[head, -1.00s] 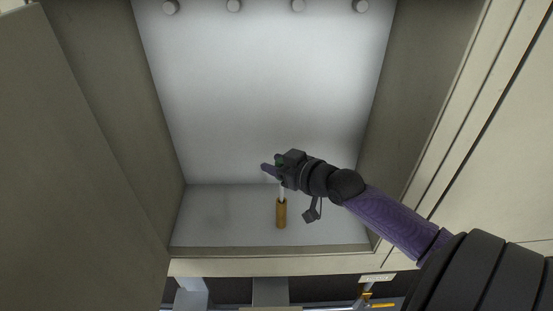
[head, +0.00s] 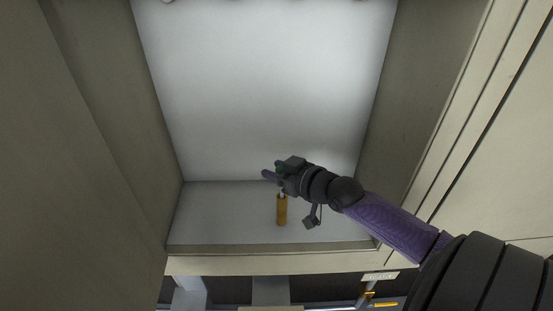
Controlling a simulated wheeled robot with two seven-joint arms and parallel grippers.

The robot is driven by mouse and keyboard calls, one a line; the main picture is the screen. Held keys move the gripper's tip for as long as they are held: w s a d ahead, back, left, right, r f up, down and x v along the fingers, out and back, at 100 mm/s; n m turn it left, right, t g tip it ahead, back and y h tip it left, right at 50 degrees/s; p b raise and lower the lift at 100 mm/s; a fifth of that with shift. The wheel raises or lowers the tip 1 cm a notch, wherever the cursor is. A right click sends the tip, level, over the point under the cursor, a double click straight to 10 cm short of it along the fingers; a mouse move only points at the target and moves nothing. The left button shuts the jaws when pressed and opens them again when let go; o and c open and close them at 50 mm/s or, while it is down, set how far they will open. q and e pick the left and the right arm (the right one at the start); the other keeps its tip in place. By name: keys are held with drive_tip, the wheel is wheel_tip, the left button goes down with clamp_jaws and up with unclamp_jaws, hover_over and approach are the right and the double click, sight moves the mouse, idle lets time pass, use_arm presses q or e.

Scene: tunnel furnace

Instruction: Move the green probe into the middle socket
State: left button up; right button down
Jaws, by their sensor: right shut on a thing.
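My right gripper (head: 279,178) is inside the cabinet, shut on the green probe (head: 280,168). Only a small dark green part of the probe shows at the jaws, with a short pale length below them. An upright brass-coloured socket (head: 281,211) stands on the cabinet floor directly below the gripper. The pale length reaches the socket's top; I cannot tell how far it is inside. No other socket shows, so I cannot tell which one this is. My left gripper is not in view.
The cabinet floor (head: 225,215) is clear around the socket. A pale back wall (head: 265,90) stands behind, and side walls close in left and right. A raised front edge (head: 270,250) runs along the opening. A large panel (head: 50,150) stands at the left.

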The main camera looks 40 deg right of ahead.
use_arm(q)
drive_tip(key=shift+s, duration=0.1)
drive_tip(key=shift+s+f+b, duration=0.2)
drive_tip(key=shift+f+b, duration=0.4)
drive_tip(key=shift+b, duration=0.05)
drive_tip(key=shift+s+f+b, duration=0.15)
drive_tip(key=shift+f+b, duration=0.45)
use_arm(e)
wheel_tip(320, 180, down, 4)
drive_tip(key=shift+f, duration=0.2)
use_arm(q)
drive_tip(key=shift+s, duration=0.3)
use_arm(e)
drive_tip(key=shift+c, duration=1.1)
unclamp_jaws()
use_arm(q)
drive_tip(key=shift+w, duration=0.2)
